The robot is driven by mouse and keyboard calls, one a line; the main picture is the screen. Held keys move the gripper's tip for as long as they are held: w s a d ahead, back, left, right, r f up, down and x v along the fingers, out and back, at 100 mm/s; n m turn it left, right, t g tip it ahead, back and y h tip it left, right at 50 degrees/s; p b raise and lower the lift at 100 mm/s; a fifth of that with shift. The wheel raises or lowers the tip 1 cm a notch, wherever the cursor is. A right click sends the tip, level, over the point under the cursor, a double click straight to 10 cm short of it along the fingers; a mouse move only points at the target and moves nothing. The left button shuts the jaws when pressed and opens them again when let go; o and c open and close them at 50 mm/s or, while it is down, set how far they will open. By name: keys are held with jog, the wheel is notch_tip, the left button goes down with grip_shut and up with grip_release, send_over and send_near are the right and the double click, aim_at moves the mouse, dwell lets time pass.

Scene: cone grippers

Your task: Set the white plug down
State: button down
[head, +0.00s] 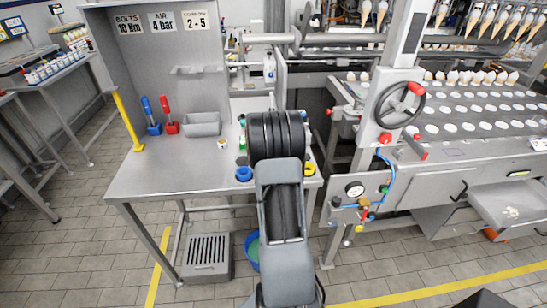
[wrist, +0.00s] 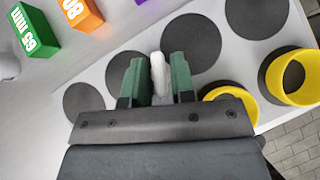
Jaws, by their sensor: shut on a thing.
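In the wrist view my gripper (wrist: 154,72) has two green fingers shut on the white plug (wrist: 158,75), which stands between them. The plug is narrow and pale, and its lower part is hidden by my gripper. They are over a light board (wrist: 135,57) marked with several dark grey round spots. I cannot tell whether the plug touches the board. In the head view my arm hides both the gripper and the plug.
Two yellow rings (wrist: 293,77) lie on the board's right side. A green block (wrist: 35,30) and an orange block (wrist: 80,12) stand upper left. In the head view, a blue ring (head: 243,174) and a grey bin (head: 202,124) are on the bench (head: 165,178).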

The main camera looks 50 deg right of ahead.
jog(key=shift+r, duration=0.1)
jog(key=shift+r+p, duration=0.35)
jog(key=shift+r, duration=0.2)
notch_tip(320, 180, up, 3)
jog(key=shift+f+p, duration=0.2)
jog(key=shift+p, duration=0.55)
jog(key=s+a+r+p, duration=0.2)
jog(key=s+a+r, duration=0.3)
jog(key=s+r, duration=0.4)
jog(key=s, duration=0.4)
